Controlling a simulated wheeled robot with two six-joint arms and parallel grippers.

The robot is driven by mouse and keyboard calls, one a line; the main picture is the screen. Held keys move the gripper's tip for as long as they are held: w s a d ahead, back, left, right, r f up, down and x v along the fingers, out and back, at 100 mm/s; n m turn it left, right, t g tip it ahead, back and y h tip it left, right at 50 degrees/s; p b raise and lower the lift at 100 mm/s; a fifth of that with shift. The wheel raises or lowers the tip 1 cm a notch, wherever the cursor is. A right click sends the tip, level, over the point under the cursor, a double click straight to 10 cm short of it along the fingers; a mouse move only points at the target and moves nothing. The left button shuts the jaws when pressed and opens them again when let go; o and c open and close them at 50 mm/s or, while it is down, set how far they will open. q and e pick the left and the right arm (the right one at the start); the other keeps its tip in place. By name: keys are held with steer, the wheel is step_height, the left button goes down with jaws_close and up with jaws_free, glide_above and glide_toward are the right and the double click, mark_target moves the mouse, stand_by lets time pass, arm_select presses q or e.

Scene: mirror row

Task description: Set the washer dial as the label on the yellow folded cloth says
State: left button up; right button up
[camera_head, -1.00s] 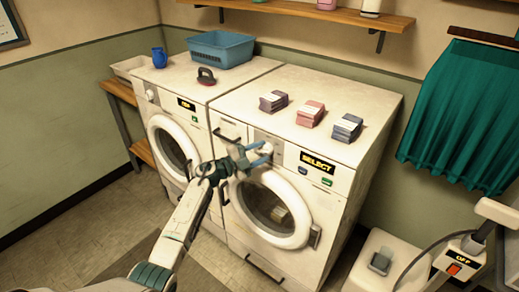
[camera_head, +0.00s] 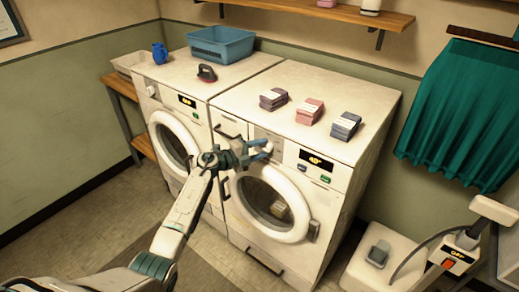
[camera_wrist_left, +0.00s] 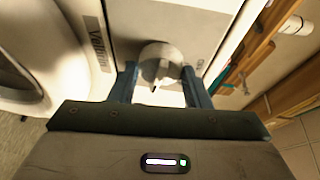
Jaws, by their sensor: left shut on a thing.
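The white dial (camera_head: 267,147) is on the front panel of the right washer (camera_head: 345,185). My left gripper (camera_head: 262,150) is shut on this dial; in the left wrist view the dial (camera_wrist_left: 160,62) sits between the two fingers. The display (camera_head: 316,161) beside the dial seems to read 40°. A pale yellowish folded cloth (camera_head: 278,208) shows behind the round door glass of the right washer. Its label is too small to read. My right gripper is out of view.
Purple (camera_head: 273,99), pink (camera_head: 310,111) and blue-grey (camera_head: 345,126) folded cloths lie on the right washer. A blue basket (camera_head: 221,46) and a dark red-handled object (camera_head: 207,73) are on the left washer (camera_head: 180,130). A teal curtain (camera_head: 465,120) hangs at right.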

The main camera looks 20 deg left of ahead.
arm_select(q)
steer(key=shift+f, duration=0.1)
steer(key=o, duration=1)
steer(key=shift+b+v, duration=1.35)
steer(key=shift+v, duration=4.05)
